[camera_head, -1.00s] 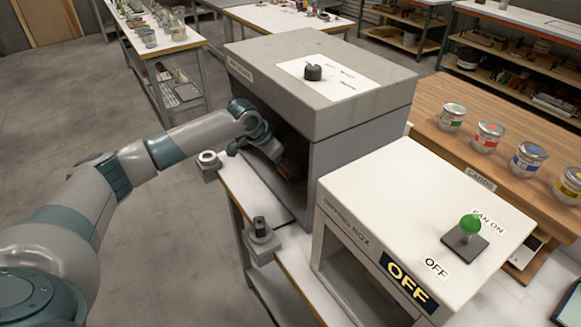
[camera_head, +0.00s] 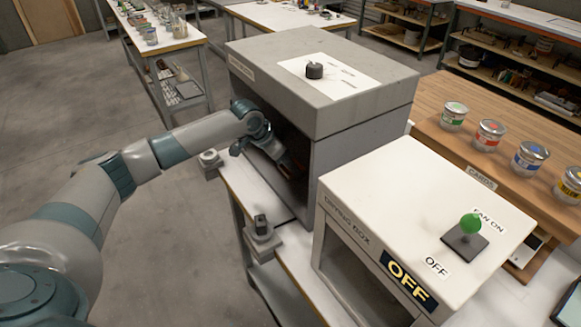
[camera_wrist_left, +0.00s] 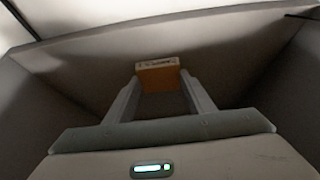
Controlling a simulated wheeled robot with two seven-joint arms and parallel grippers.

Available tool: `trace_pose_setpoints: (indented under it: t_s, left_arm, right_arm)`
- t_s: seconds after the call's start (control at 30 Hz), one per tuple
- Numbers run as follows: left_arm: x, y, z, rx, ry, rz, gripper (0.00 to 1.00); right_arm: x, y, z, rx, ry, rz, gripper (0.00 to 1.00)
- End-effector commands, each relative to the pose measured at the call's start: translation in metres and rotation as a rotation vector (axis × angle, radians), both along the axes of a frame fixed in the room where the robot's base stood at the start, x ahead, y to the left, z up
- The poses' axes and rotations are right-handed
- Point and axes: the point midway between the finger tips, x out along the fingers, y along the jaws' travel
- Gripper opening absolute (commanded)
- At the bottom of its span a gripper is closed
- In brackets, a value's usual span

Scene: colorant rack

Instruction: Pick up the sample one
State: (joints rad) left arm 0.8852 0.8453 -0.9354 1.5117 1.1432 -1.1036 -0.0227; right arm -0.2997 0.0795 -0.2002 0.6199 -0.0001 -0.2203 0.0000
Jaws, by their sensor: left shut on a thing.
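The sample, a small orange block with a pale labelled end (camera_wrist_left: 158,72), is between the two fingers of my left gripper (camera_wrist_left: 160,88) in the left wrist view. The gripper is shut on it. In the head view my left arm reaches from the left into the open front of the grey box (camera_head: 360,95). The gripper is in the box's shadow, with a bit of orange (camera_head: 288,163) showing at its end. Whether the sample touches the box floor cannot be told. My right gripper is not in view.
The grey box's roof and side walls surround the gripper. A white drying box (camera_head: 430,215) with an "OFF" sign and green knob (camera_head: 470,223) stands at the right. A small dark-topped fixture (camera_head: 262,235) sits at the bench edge.

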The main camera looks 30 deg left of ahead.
Motion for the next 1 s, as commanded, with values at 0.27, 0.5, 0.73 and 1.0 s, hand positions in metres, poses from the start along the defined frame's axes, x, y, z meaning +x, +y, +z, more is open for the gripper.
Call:
trace_pose_setpoints:
  t_s: [0.27, 0.5, 0.73, 1.0]
  left_arm:
    - [0.001, 0.000, 0.007, -0.001, -0.002, 0.000, 0.28]
    - [0.001, 0.000, 0.035, 0.000, -0.006, -0.001, 0.28]
    - [-0.045, 0.028, 0.031, 0.004, 0.000, 0.001, 0.28]
    - [-0.100, 0.060, 0.031, 0.004, 0.001, 0.001, 0.28]
  right_arm:
    - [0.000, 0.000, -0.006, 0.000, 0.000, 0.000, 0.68]
    - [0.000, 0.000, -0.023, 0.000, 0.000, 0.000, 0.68]
    - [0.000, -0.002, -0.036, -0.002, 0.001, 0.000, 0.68]
    - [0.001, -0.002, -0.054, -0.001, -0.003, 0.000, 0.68]
